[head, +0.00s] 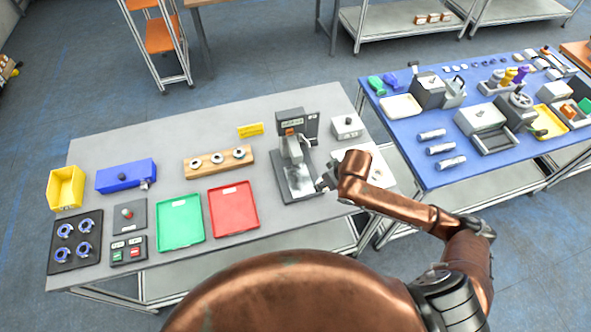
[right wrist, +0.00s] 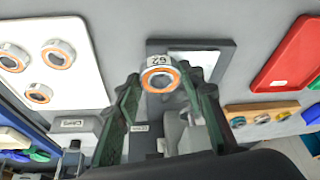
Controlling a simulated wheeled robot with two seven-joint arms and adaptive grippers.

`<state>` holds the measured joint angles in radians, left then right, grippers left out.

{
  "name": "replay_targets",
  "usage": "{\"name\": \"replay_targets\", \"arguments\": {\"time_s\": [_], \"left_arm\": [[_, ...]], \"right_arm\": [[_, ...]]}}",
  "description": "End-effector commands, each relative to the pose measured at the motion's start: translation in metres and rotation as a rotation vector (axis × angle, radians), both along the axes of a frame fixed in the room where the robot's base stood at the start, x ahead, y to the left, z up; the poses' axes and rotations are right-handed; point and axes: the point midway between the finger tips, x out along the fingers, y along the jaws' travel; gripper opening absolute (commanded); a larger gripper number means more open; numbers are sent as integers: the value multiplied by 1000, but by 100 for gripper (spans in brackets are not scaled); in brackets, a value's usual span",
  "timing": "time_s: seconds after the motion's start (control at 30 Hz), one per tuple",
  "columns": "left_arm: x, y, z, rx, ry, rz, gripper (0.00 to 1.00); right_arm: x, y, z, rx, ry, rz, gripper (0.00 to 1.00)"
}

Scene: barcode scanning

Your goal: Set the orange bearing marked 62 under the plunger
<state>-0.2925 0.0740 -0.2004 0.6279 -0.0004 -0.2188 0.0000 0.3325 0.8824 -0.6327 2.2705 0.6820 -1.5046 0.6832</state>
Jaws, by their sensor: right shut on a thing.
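My right gripper (right wrist: 161,82) is shut on the orange bearing marked 62 (right wrist: 160,80), a grey ring with an orange face and a "62" label beside it. In the right wrist view the bearing overlaps the near-left edge of the press base (right wrist: 222,62). Its height above the base cannot be told. In the head view the press (head: 293,150) stands at the right of the grey table, and my right gripper (head: 325,184) is at the right edge of its base. The bearing is too small to make out there, and the plunger tip is not clear. My left gripper is not in view.
A white tray (right wrist: 88,82) with three more orange-faced bearings lies beside the press. A red tray (head: 233,208), a green tray (head: 180,222) and a wooden block with rings (head: 219,162) are left of it. A grey box (head: 347,126) stands behind right.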

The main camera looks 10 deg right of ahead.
Motion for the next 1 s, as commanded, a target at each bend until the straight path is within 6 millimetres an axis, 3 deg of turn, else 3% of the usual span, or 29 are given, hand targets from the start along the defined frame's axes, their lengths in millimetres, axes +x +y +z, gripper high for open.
{"name": "replay_targets", "arguments": {"time_s": [0.03,0.13,0.3,0.43,0.57,1.0], "left_arm": [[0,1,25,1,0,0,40],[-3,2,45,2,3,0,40],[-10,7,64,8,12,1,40],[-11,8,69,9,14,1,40],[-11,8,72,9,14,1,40],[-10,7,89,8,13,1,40]], "right_arm": [[-10,-9,-1,1,11,41,8],[-24,-21,-18,0,8,134,8],[-43,-35,-37,1,2,244,8],[-46,-37,-44,1,-2,281,8],[-29,-24,-45,3,-6,290,8],[53,35,-46,2,-2,287,8]]}}
